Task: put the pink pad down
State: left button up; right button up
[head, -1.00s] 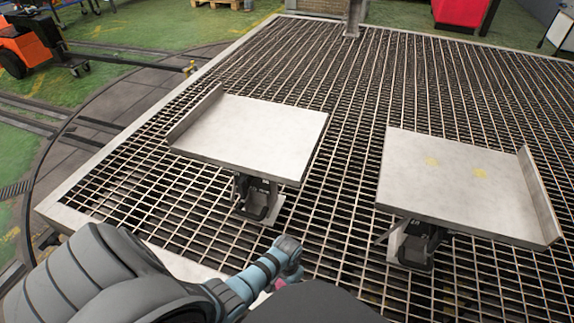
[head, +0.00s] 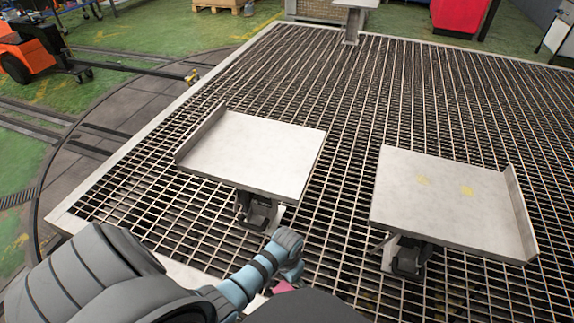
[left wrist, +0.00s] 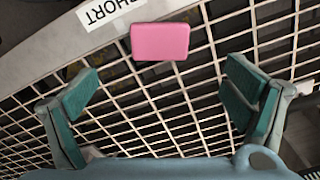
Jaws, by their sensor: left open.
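The pink pad (left wrist: 160,41) shows in the left wrist view, in the upper middle against the metal grating. A small pink piece of it (head: 283,287) shows in the head view, beside my blue left wrist and partly hidden. My left gripper (left wrist: 163,88) is open, its two green fingers wide apart with nothing between them. The pad appears beyond the fingertips, between their lines and apart from both. I cannot tell whether it rests on the grating or just above it. My right gripper is in neither view.
Two grey plates on low stands, left (head: 255,150) and right (head: 445,195), each have one raised side. The grating (head: 330,240) spreads around them. A light rim with a black-lettered label (left wrist: 98,12) lies near the pad. An orange vehicle (head: 22,55) stands far left.

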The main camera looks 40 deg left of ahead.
pick_arm(q)
jog(key=s+f, duration=0.3)
jog(key=s, duration=0.1)
jog(key=s+f, duration=0.2)
jog(key=shift+s+a+f, duration=0.3)
jog(key=shift+s+a, duration=0.1)
jog(key=s+f, duration=0.4)
jog(key=s, duration=0.6)
jog(key=s+f+t, duration=0.1)
jog(key=s+f, duration=0.4)
jog(key=s, duration=0.6)
jog(key=shift+a+f+y, duration=0.15)
jog(key=shift+a+y, duration=0.25)
jog(key=shift+a, duration=0.05)
